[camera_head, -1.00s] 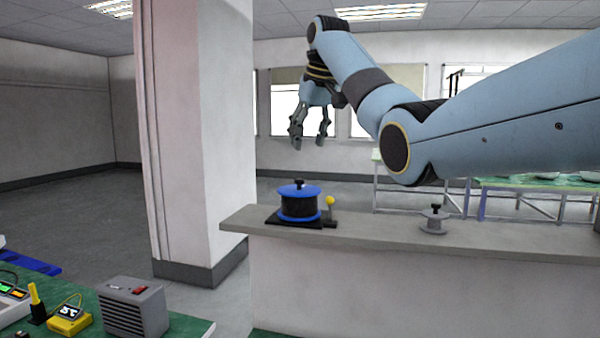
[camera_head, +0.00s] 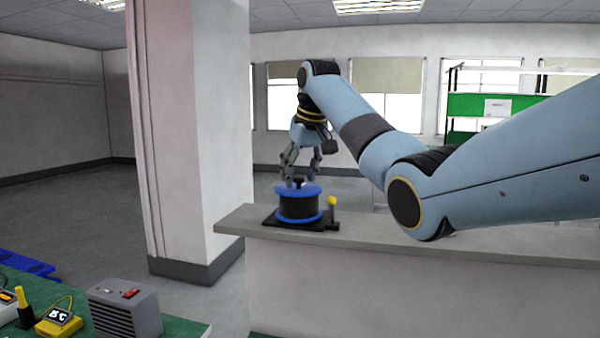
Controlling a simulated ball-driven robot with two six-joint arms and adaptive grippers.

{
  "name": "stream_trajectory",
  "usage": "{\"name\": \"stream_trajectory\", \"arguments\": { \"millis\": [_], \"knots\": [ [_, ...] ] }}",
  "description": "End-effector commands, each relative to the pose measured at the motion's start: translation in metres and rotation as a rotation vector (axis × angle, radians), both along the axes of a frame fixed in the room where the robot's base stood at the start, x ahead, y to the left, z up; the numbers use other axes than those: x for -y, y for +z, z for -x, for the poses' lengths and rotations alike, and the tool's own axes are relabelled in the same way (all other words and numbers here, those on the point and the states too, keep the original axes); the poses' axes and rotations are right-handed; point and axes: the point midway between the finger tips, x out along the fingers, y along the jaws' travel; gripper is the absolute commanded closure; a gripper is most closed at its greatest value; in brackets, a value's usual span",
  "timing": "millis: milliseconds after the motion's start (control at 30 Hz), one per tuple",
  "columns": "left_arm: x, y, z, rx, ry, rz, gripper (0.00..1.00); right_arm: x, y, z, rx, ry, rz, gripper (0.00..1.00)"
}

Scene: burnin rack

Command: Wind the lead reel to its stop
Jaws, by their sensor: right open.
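The lead reel (camera_head: 298,207) has blue flanges and a black drum. It stands upright on a black base on the ledge, with a black knob (camera_head: 298,180) on top. A yellow-tipped lever (camera_head: 332,203) stands at the right of its base. My right gripper (camera_head: 300,180) points down at the top of the reel, with its open fingers on either side of the knob. I cannot tell whether the fingers touch it. My left gripper is not in view.
The grey ledge (camera_head: 400,245) runs to the right under my right arm. A pale column (camera_head: 190,130) stands close on the left. At the lower left a green bench holds a grey vented box (camera_head: 125,312) and a yellow meter (camera_head: 58,322).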

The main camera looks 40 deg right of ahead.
Motion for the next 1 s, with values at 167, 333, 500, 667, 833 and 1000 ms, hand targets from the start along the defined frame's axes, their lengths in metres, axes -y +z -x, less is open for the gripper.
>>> {"name": "stream_trajectory", "arguments": {
  "millis": [167,333,500,667,833,1000],
  "knots": [
    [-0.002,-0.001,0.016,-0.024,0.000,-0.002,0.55,0.000,0.000,0.000,0.000,0.000,0.000,0.67],
    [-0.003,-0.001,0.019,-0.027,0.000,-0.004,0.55,0.000,0.000,0.000,-0.001,0.000,0.000,0.89],
    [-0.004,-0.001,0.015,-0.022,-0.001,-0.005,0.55,0.000,0.000,0.000,-0.001,0.000,0.000,1.00],
    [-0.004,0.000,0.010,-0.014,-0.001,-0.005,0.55,0.000,0.000,0.000,-0.001,-0.012,-0.001,1.00],
    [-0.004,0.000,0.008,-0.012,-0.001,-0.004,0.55,-0.001,0.000,0.000,-0.001,-0.063,0.000,1.00],
    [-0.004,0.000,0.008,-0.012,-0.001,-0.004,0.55,-0.002,0.000,0.000,-0.001,-0.166,-0.001,1.00]
  ]
}}
